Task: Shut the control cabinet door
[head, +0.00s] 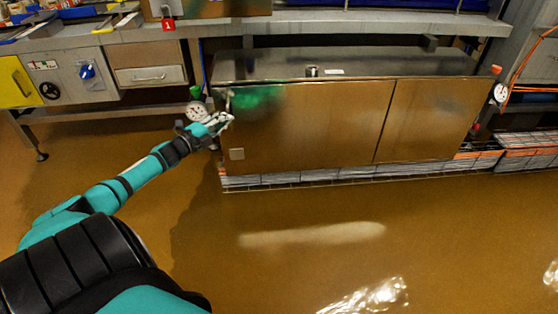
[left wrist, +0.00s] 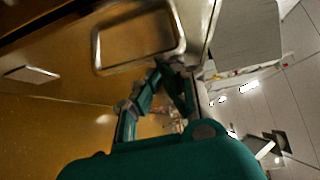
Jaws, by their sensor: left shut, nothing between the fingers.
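The control cabinet (head: 400,66) is a low, wide metal box under the bench at the centre of the head view. Its front shows a left door panel (head: 310,125) and a right door panel (head: 430,118), with a thin seam between them. Both panels look about flush; a small gap at the left edge cannot be ruled out. My left gripper (head: 226,119) is shut and empty at the upper left edge of the left panel. In the left wrist view the gripper (left wrist: 165,75) is close to a shiny brown surface with a rounded rectangular frame (left wrist: 137,68). Contact cannot be judged.
Round gauges stand left (head: 196,111) and right (head: 501,93) of the cabinet. A drawer unit (head: 150,76) and a panel with a blue knob (head: 87,72) are further left. Wire trays (head: 340,174) run below the cabinet. The glossy floor (head: 330,260) in front is clear.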

